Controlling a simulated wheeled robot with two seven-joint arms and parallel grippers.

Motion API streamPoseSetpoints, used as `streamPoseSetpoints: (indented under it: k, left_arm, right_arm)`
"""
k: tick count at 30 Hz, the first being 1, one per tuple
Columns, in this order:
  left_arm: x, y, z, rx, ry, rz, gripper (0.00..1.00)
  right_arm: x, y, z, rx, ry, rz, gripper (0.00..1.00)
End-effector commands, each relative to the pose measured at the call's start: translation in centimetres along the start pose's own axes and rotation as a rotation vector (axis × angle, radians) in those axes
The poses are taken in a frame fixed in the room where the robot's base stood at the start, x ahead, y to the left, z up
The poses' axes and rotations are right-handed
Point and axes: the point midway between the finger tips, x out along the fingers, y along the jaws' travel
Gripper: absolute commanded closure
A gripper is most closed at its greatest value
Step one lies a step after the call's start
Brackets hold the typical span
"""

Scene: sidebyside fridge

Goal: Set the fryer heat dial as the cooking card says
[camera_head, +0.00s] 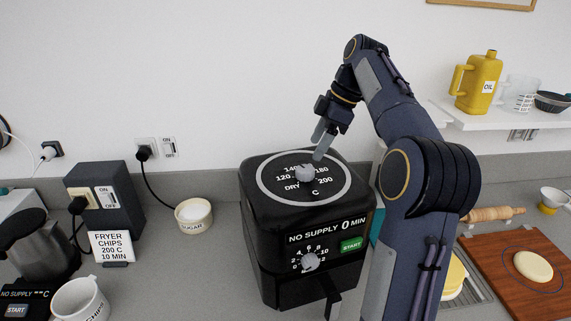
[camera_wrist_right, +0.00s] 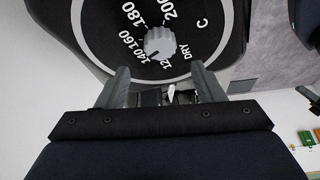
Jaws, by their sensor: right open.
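The black fryer (camera_head: 275,240) stands on the counter, with its round grey heat dial (camera_head: 304,173) on top. In the right wrist view the dial (camera_wrist_right: 160,42) has a dark pointer mark towards the 120–140 side of its scale; the exact setting is hard to tell. The cooking card (camera_head: 112,246) reads "FRYER CHIPS 200 C 10 MIN". My right gripper (camera_head: 321,146) is open just above and beside the dial. In the wrist view its fingers (camera_wrist_right: 160,78) are apart, with the dial beyond their tips and nothing between them. My left gripper is not in view.
The fryer front reads "NO SUPPLY 0 MIN", with a timer knob (camera_head: 310,262) and a green START button (camera_head: 351,244). A sugar bowl (camera_head: 193,215), a switch box (camera_head: 104,198) and a mug (camera_head: 80,300) are left. A cutting board (camera_head: 500,265) is right.

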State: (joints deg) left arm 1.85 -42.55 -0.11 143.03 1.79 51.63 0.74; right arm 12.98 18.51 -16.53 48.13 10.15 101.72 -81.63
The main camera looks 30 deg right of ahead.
Motion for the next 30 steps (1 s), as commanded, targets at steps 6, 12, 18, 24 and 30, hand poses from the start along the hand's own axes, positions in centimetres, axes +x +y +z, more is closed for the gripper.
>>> streamPoseSetpoints:
  k: [6,12,18,24,30]
  left_arm:
    - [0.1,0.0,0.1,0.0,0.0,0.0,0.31]
    - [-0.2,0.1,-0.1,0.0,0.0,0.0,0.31]
    - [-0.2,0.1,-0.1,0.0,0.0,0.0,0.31]
    - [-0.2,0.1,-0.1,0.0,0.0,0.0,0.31]
    - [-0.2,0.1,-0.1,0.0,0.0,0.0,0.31]
  right_arm:
    - [3.5,-0.1,0.0,0.001,0.0,-0.005,0.38]
    - [6.1,-0.1,-0.1,0.002,0.0,-0.002,0.38]
    - [7.0,-0.1,-0.1,0.002,0.001,0.001,0.38]
    - [7.1,-0.1,0.0,0.003,0.001,0.001,0.38]
    - [7.1,-0.1,0.0,0.003,0.001,0.001,0.65]
